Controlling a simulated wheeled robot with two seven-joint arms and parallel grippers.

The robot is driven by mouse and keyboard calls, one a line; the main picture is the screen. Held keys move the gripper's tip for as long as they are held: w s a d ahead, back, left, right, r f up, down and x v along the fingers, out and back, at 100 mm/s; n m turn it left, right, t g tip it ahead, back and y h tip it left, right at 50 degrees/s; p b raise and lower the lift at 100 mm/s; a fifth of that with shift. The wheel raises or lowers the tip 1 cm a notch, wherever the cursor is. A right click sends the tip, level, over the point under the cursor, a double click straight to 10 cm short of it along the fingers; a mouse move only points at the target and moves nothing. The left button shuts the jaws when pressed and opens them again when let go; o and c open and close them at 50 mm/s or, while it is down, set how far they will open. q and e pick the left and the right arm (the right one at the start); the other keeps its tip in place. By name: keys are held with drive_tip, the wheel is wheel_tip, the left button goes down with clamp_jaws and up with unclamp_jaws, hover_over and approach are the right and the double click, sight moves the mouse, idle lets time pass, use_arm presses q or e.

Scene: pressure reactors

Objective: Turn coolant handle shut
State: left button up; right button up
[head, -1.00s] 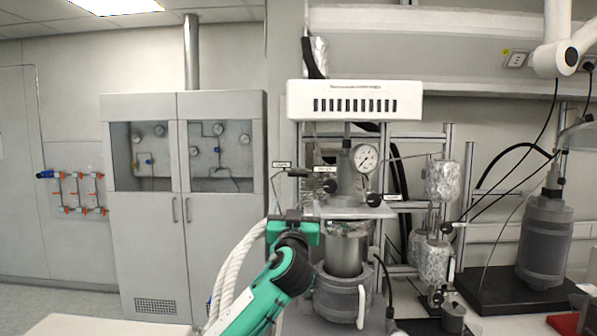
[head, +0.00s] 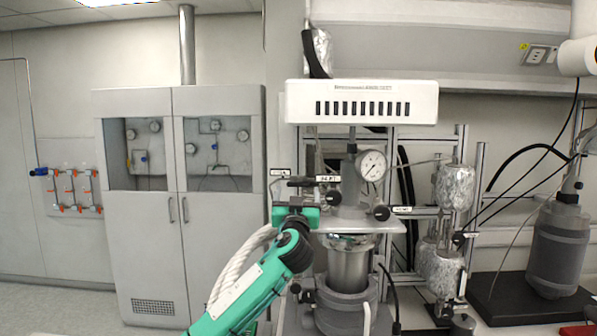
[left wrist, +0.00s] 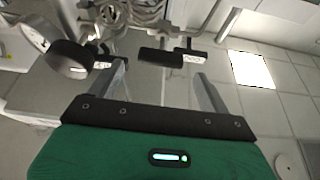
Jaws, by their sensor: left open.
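The reactor (head: 349,265) stands on the bench, with small black handles and white tags too small to read. A flat black handle (head: 300,182) shows just above my left gripper (head: 297,196) in the head view. In the left wrist view, a black bar handle (left wrist: 160,57) lies between the two fingers of my left gripper (left wrist: 160,72), near the tips. The gripper is open, and I cannot tell whether it touches the handle. I cannot tell for certain which is the coolant handle. My right gripper is out of view.
A pressure gauge (head: 371,166) and more knobs (head: 381,212) sit right of the gripper. A white vented box (head: 361,102) hangs above. Grey cabinets (head: 187,235) stand at left.

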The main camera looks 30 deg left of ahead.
sight(298, 181)
use_arm(q)
drive_tip(key=p+x, duration=0.3)
drive_tip(key=x, duration=0.3)
drive_tip(key=shift+w+a+r, duration=0.1)
drive_tip(key=shift+w+r, duration=0.1)
drive_tip(key=shift+w, duration=0.05)
drive_tip(key=shift+w+a+p, duration=0.15)
drive_tip(key=shift+w+p, duration=0.05)
drive_tip(key=shift+p, duration=0.1)
drive_tip(key=shift+w+a+f, duration=0.1)
drive_tip(key=shift+w+a, duration=0.1)
drive_tip(key=shift+w, duration=0.1)
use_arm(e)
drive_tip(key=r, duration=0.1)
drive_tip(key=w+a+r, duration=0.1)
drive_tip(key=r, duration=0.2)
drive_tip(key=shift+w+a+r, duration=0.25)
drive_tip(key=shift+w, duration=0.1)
use_arm(q)
drive_tip(key=shift+s, duration=0.1)
drive_tip(key=shift+c, duration=0.9)
drive_tip(key=shift+d, duration=0.1)
drive_tip(key=c, duration=0.8)
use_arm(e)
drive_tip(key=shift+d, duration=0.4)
